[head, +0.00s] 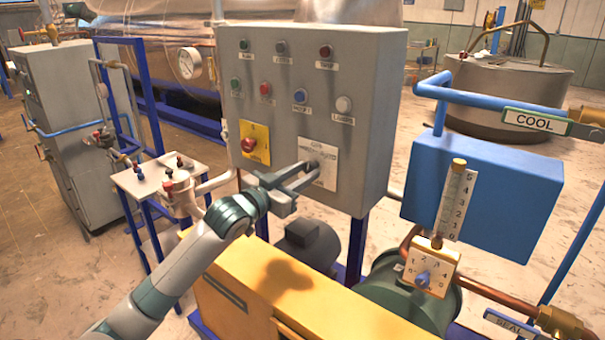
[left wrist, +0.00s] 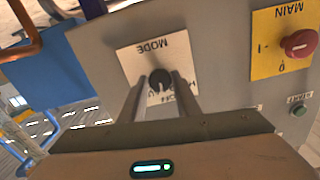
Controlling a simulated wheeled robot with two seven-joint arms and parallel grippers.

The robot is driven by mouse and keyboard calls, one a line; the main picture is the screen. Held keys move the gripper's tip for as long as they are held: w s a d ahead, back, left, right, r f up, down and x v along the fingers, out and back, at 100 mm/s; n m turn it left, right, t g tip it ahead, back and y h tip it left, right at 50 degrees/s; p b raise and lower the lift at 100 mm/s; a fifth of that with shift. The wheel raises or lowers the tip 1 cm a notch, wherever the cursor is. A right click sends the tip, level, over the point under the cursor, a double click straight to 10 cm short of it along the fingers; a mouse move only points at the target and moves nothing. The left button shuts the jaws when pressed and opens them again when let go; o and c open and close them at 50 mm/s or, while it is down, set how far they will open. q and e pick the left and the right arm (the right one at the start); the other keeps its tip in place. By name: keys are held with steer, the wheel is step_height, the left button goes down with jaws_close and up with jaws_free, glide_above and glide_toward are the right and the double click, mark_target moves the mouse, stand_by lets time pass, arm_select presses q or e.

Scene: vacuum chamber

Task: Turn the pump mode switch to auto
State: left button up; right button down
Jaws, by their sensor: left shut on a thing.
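The pump mode switch is a dark round knob (left wrist: 160,79) on a white plate marked MODE (left wrist: 145,57), seen upside down in the left wrist view. In the head view the white plate (head: 328,171) is on the lower right of the grey control panel (head: 290,205). My left gripper (left wrist: 161,88) has its two fingers on either side of the knob and is shut on it. In the head view the left gripper (head: 311,172) reaches the plate from the left and hides part of it. The knob's pointing direction is hidden. My right gripper is not in view.
A yellow MAIN plate with a red knob (head: 249,144) is left of the mode plate. Several buttons and lamps (head: 300,95) are above. A yellow housing (head: 270,290) is below my arm. A blue box (head: 490,190) with a gauge and pipes stands to the right.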

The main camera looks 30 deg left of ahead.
arm_select(q)
steer(key=m, duration=0.4)
steer(key=shift+m, duration=0.4)
steer(key=shift+a+m+p, duration=0.1)
steer(key=shift+m+p, duration=0.3)
steer(key=shift+m, duration=1)
steer(key=o, duration=1)
steer(key=shift+o, duration=0.2)
